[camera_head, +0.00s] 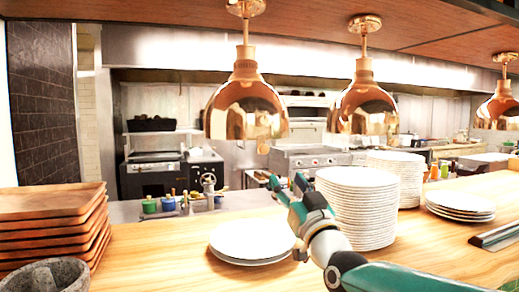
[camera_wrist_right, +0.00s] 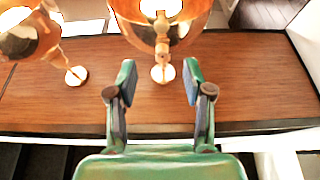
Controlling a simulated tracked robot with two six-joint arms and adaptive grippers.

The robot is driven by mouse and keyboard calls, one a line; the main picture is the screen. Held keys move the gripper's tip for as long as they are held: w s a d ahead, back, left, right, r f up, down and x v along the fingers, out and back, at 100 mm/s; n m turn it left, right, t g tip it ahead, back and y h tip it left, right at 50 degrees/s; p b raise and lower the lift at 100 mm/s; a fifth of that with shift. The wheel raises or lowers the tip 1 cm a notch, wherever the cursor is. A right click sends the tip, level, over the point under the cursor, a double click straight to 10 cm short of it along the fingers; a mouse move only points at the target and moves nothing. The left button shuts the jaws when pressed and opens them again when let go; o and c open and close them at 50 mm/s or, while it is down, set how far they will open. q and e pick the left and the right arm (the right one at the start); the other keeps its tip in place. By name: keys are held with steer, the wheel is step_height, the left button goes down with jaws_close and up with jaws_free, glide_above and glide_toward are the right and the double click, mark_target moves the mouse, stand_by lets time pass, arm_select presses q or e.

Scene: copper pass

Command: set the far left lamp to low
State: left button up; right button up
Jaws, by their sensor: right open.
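The far left lamp (camera_head: 246,108) is a shiny copper dome hanging on a short stem from the wooden overhead shelf. A small copper knob (camera_head: 263,147) shows just under its rim. My right gripper (camera_head: 287,183) is open and empty, below and slightly right of this lamp, apart from it. In the right wrist view, looking up, what appears to be the same lamp (camera_wrist_right: 165,15) glows inside, beyond the open fingers (camera_wrist_right: 158,82) of my right gripper. Its setting cannot be read. My left gripper is not in view.
A middle lamp (camera_head: 364,105) and a right lamp (camera_head: 498,108) hang alongside. Below stand a low plate stack (camera_head: 252,241), a tall plate stack (camera_head: 357,205), wooden trays (camera_head: 50,228) and a stone bowl (camera_head: 45,276). The counter (camera_head: 160,255) is bare between the trays and low plates.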

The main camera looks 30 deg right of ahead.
mark_target(265, 150)
steer(key=p+x, duration=0.3)
steer(key=x, duration=0.4)
steer(key=p+x, duration=0.3)
steer(key=x, duration=0.5)
steer(key=shift+w+f, duration=0.15)
steer(key=shift+w, duration=0.1)
jaws_close()
